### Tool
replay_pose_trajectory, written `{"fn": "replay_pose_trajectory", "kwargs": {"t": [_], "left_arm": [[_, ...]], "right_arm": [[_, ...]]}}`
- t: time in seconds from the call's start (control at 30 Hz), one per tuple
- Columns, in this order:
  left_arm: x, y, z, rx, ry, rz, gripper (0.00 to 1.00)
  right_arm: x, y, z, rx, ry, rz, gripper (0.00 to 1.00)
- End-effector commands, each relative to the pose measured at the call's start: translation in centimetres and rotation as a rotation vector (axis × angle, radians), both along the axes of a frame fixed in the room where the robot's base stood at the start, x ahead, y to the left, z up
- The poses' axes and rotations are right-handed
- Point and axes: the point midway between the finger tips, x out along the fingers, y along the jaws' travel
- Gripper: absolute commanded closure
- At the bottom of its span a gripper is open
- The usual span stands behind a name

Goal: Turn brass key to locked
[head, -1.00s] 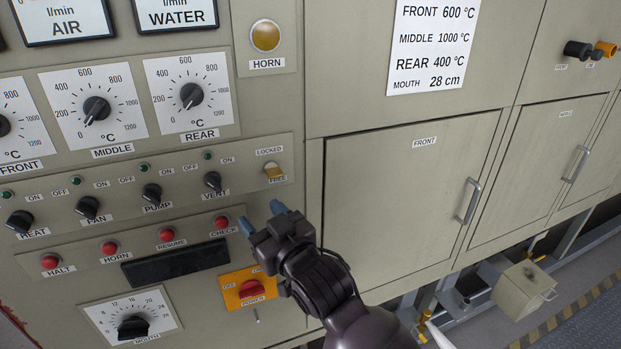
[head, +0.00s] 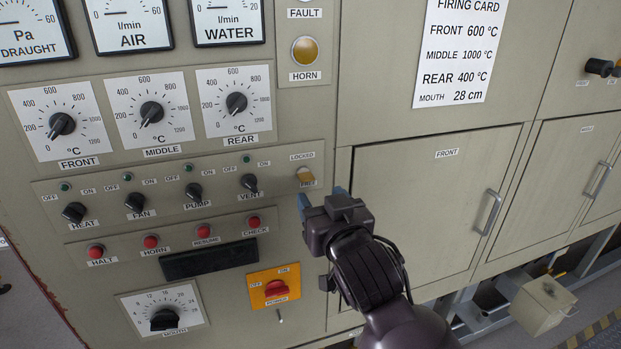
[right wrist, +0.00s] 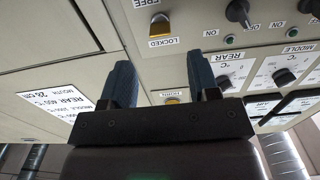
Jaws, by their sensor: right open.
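The brass key (head: 305,174) sits on the panel's right end, between the LOCKED label above and the FREE label below. It covers part of the FREE label, so its lower end lies towards FREE. The right wrist view shows the key (right wrist: 160,25) upside down, between the same labels. My right gripper (head: 321,196) is open, with blue fingertips just below and right of the key in the head view. In the right wrist view the open fingers (right wrist: 160,62) line up on either side of the key, apart from it. My left gripper is not in view.
The VENT knob (head: 249,184) is left of the key. The red CHECK button (head: 254,222) and the red POWER switch (head: 276,288) are below. The amber HORN lamp (head: 304,51) is above. The FRONT door (head: 420,220) with its handle (head: 490,212) is to the right.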

Motion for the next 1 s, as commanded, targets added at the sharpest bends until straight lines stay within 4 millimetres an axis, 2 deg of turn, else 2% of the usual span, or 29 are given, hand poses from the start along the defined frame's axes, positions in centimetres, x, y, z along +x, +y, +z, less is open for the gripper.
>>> {"fn": "replay_pose_trajectory", "kwargs": {"t": [0.2,0.4,0.6,0.9,1.0], "left_arm": [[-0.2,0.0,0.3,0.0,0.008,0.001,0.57],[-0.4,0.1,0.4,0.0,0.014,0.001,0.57],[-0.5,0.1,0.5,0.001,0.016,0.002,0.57],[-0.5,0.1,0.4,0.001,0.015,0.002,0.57],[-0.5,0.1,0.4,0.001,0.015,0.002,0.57]], "right_arm": [[3.7,1.2,0.1,-0.001,0.0,0.0,0.45],[6.0,2.0,0.1,-0.001,0.0,0.0,0.45],[7.1,2.3,0.1,0.001,-0.001,0.001,0.45],[7.3,2.3,0.0,0.001,-0.001,0.0,0.45],[7.3,2.3,0.0,0.001,-0.001,0.0,0.58]]}}
